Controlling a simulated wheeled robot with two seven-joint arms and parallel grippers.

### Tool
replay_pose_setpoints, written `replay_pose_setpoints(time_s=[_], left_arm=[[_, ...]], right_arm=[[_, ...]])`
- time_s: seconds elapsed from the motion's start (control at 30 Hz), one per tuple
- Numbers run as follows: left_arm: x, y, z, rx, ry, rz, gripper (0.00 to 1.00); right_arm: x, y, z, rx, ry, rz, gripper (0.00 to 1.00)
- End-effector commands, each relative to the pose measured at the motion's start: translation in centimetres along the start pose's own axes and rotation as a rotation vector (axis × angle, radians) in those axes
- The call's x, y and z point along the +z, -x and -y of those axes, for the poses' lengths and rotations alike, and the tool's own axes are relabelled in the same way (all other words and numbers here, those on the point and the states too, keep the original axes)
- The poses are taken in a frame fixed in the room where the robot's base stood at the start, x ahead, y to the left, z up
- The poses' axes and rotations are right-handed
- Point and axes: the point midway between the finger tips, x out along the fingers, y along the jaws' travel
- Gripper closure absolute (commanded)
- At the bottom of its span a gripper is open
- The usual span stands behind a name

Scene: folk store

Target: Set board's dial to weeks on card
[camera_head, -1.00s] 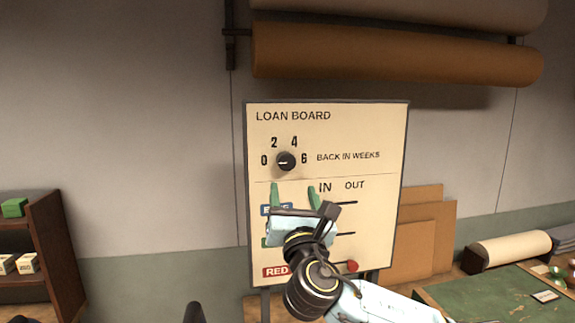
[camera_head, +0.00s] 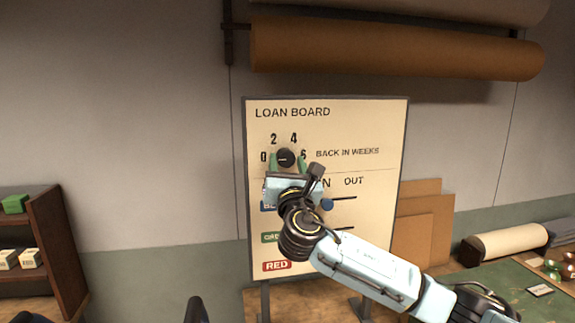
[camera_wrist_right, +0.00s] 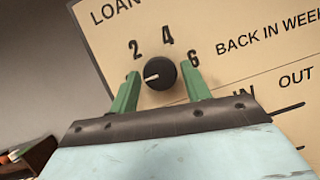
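The loan board (camera_head: 375,130) stands upright against the wall. Its black dial (camera_head: 285,157) has the numbers 0, 2, 4 and 6 around it. The dial's white mark points left, toward the 0. My right gripper (camera_head: 288,161) is open, its green fingers on either side of the dial. The dial also shows between the fingertips in the right wrist view (camera_wrist_right: 159,73), with gaps on both sides. The left finger hides the 0 there. A small pale card-like piece (camera_head: 540,291) lies at the far right, too small to read.
Below the dial are IN/OUT slots with a blue knob (camera_head: 327,204) and a red label (camera_head: 277,266); my right arm covers part of them. Brown rolls (camera_head: 400,50) hang above. A shelf (camera_head: 60,250) stands left, a green mat (camera_head: 500,290) lies right.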

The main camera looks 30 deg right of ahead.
Motion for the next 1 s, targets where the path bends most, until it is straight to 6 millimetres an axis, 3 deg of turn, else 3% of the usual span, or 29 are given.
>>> replay_pose_setpoints(time_s=[0.03,0.23,0.63,1.0], left_arm=[[-0.03,0.00,-0.01,0.000,0.000,0.000,0.69],[-0.03,0.00,-0.02,0.000,0.000,-0.001,0.69],[0.00,-0.21,-0.03,0.000,0.000,0.000,0.69],[0.05,-0.42,-0.04,0.000,0.000,0.000,0.69]], right_arm=[[0.00,0.01,0.01,0.000,0.000,0.000,0.59],[0.00,0.02,0.02,-0.001,0.000,0.000,0.86],[-0.01,0.03,-0.09,-0.034,-0.079,-0.001,0.86],[0.08,-0.02,-0.35,-0.151,-0.359,-0.008,0.86]])
